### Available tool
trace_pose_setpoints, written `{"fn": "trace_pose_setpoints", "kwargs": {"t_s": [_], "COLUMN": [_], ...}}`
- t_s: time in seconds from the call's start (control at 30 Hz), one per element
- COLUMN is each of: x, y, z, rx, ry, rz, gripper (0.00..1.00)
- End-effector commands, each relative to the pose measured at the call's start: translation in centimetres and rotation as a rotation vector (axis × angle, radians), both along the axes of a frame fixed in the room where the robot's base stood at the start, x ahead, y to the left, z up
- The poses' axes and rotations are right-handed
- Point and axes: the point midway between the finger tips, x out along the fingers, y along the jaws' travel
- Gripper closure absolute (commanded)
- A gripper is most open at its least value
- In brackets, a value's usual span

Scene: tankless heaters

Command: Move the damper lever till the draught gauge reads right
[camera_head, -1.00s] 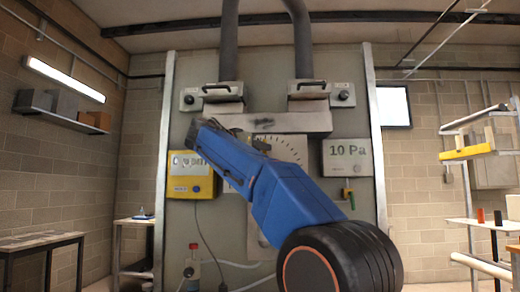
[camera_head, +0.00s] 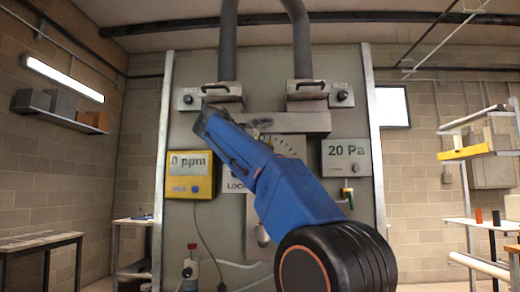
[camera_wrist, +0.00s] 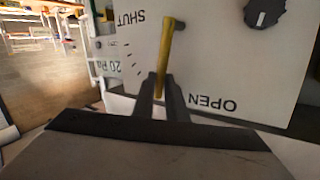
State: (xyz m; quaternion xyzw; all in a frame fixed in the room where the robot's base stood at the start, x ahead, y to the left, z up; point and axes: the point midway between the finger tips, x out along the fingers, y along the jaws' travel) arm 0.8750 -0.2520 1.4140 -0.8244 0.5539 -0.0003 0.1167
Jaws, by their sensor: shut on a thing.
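The yellow damper lever (camera_wrist: 167,50) shows in the wrist view, on a white plate marked SHUT and OPEN (camera_wrist: 225,130), seen upside down. My gripper (camera_wrist: 160,92) is shut on the lever's free end, with a dark finger on each side. The lever lies between the two words, its grip nearer OPEN in the picture. The draught gauge (camera_head: 346,157) at the right of the panel reads 20 Pa. In the head view my blue arm covers much of the dial plate (camera_head: 290,146), and the gripper's hold is not clear there.
A yellow meter (camera_head: 190,175) reading 0 ppm hangs left of my arm. Two grey pipes (camera_head: 228,45) rise from the panel top. Benches stand at left (camera_head: 40,240) and right (camera_head: 485,224).

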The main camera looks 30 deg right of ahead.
Motion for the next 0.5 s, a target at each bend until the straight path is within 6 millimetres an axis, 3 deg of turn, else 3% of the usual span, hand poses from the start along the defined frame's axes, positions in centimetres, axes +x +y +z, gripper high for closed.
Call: {"fn": "trace_pose_setpoints", "kwargs": {"t_s": [0.2, 0.5], "x": [-0.52, -0.54], "y": [-0.78, -0.77], "z": [-0.09, -0.11], "rx": [0.092, 0.097], "ry": [-0.063, -0.065], "rz": [-0.001, 0.0], "gripper": [1.0, 1.0]}}
